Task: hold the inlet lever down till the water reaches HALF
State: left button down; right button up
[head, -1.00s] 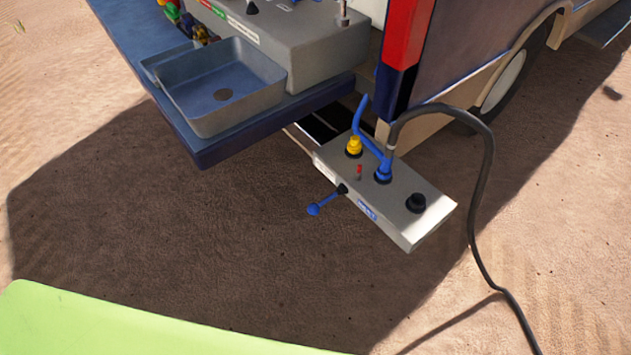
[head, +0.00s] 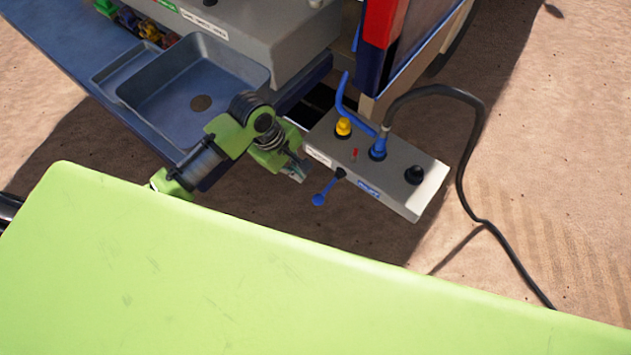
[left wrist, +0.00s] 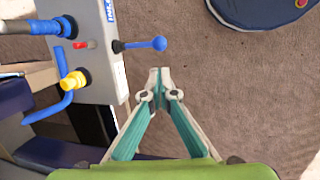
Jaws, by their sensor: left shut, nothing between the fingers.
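The inlet lever (head: 326,188) is a short blue rod with a ball knob, sticking out of the front side of a grey box (head: 400,165). It also shows in the left wrist view (left wrist: 146,44), pointing right from the box. My left gripper (head: 300,173) is shut and empty, a little to the left of the lever and apart from it. In the left wrist view the shut fingertips (left wrist: 160,72) are just below the lever's knob, with a gap between them. My right gripper is not in view. No water level shows.
The box carries a yellow fitting (head: 343,127), a blue fitting with a dark hose (head: 470,110), a small red switch (head: 355,154) and a black cap (head: 414,175). A blue-grey sink (head: 190,85) is at the upper left. Sandy ground lies right of the box.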

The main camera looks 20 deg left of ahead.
aim_at(316, 197)
pick_arm(q)
jog(key=shift+d+r, duration=0.15)
jog(key=shift+r, duration=0.25)
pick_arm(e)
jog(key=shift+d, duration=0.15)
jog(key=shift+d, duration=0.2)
pick_arm(q)
jog(key=x, duration=1.4)
jog(key=shift+s, duration=0.1)
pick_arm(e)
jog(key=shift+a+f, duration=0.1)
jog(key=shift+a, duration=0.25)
pick_arm(q)
jog(key=shift+f, duration=0.1)
